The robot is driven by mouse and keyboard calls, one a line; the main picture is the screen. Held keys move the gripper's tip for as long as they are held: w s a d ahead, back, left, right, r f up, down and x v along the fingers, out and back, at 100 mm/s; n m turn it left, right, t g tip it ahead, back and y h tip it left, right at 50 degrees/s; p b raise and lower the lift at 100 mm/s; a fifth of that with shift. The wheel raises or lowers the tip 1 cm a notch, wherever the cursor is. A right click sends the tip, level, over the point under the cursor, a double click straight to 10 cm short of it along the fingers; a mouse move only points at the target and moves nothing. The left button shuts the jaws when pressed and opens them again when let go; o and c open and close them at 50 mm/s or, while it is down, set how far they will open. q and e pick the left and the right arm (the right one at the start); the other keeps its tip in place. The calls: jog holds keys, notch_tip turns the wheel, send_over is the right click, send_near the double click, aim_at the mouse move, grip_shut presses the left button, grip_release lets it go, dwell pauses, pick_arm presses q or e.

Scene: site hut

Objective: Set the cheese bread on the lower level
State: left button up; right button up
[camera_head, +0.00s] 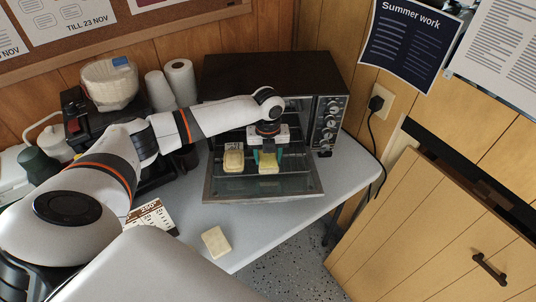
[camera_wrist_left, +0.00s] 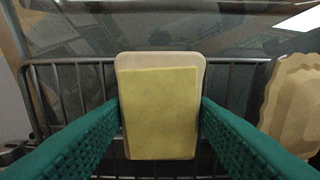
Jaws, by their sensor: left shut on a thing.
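The cheese bread (camera_head: 269,164), a pale slice with a flat yellow sheet of cheese on top, is between the green fingers of my left gripper (camera_head: 268,157). In the left wrist view the cheese bread (camera_wrist_left: 160,112) is upright in the picture, with a green finger against each long side. My left gripper is shut on it at the mouth of the toaster oven (camera_head: 270,75), whose glass door (camera_head: 262,188) hangs open. A wire rack (camera_wrist_left: 75,85) shows behind the bread; I cannot tell whether they touch, or which level this is. My right gripper is out of view.
A crimped, pale-brown food piece (camera_head: 233,160) sits close beside the held bread; it also shows in the wrist view (camera_wrist_left: 295,105). A pale block (camera_head: 216,241) lies on the grey counter (camera_head: 300,212) in front. Paper rolls (camera_head: 180,78) stand left of the oven.

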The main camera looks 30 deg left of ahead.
aim_at(268, 159)
pick_arm(q)
jog(key=shift+f, duration=0.15)
jog(key=o, duration=0.9)
jog(key=shift+o, duration=0.2)
notch_tip(268, 159, up, 12)
jog(key=b, duration=0.1)
jog(key=shift+r, duration=0.2)
jog(key=shift+f, duration=0.1)
